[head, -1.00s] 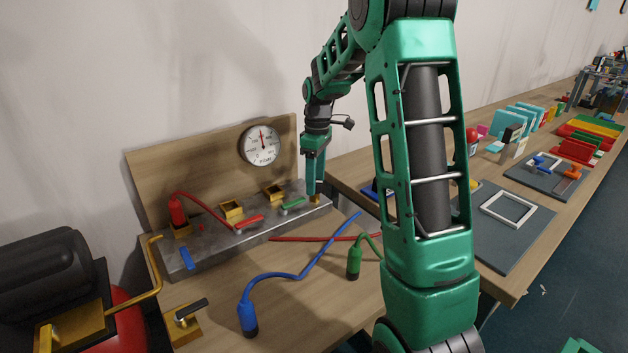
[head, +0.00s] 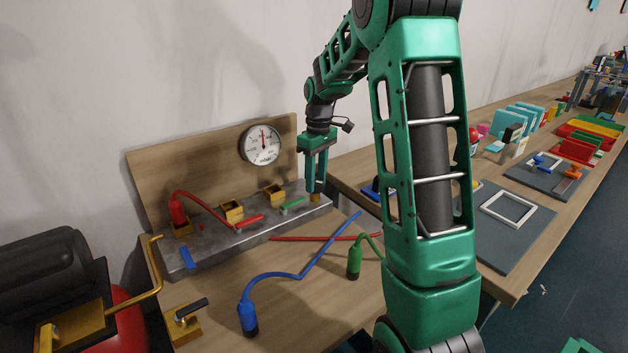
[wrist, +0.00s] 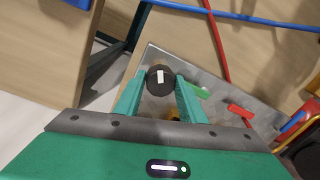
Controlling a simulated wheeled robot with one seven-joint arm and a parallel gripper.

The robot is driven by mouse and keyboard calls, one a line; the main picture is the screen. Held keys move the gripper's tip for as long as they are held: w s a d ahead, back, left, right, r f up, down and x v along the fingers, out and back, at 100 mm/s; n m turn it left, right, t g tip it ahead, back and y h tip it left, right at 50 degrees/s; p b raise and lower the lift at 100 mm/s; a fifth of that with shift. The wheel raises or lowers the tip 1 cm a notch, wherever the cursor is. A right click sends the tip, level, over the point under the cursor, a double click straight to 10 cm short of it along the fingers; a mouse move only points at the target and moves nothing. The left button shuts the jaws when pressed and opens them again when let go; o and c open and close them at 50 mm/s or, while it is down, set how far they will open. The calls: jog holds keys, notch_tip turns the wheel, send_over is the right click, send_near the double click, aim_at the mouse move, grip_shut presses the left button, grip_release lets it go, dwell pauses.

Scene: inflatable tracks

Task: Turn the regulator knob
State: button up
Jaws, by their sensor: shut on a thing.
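The regulator knob (wrist: 153,82) is a black round disc with a white mark, at the right end of the grey metal block (head: 262,228). In the wrist view it sits between my two green fingertips. My gripper (head: 315,188) points down over that end of the block in the head view and is shut on the knob, which the fingers mostly hide there. A gold base (head: 315,198) shows just below the fingertips. The round white gauge (head: 262,145) on the wooden backboard has a red needle pointing about straight up.
A red plug with its hose (head: 178,210), gold sockets (head: 232,210) and red, green and blue levers sit along the block. Blue (head: 248,318) and green (head: 354,262) hoses lie on the table in front. A second table with coloured parts stands right.

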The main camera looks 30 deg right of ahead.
aim_at(317, 182)
jog(key=m, duration=1.1)
jog(key=shift+a+t, duration=0.1)
jog(key=shift+t, duration=0.2)
jog(key=shift+a+m, duration=0.1)
jog(key=shift+m, duration=1.7)
jog(key=o, duration=1)
jog(key=shift+o, duration=0.2)
notch_tip(317, 182, up, 11)
jog(key=shift+s, duration=0.15)
jog(key=shift+f, duration=0.15)
